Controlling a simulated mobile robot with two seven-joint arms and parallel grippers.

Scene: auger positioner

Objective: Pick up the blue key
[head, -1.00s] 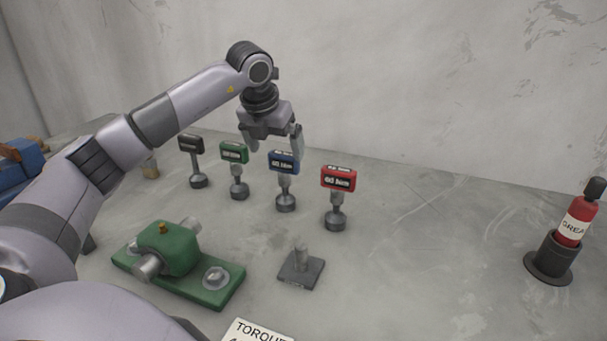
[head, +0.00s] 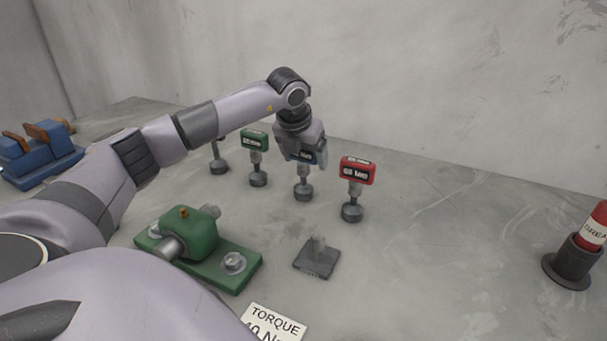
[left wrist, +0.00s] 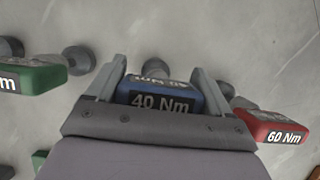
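The blue key (head: 304,157), labelled 40 Nm, stands upright on the table, its stem and round base showing below my left gripper (head: 306,163). In the left wrist view the blue head (left wrist: 160,98) lies between the two fingers of my left gripper (left wrist: 158,66), one on each side. The fingers are spread and very close to the head's ends; firm contact cannot be made out. My right gripper is not in view.
The red 60 Nm key (head: 357,172) stands close on the right, the green key (head: 255,141) on the left. A green fixture (head: 205,250), a small grey post base (head: 317,260) and a torque card (head: 273,325) lie nearer. A red grease tube (head: 593,230) stands far right.

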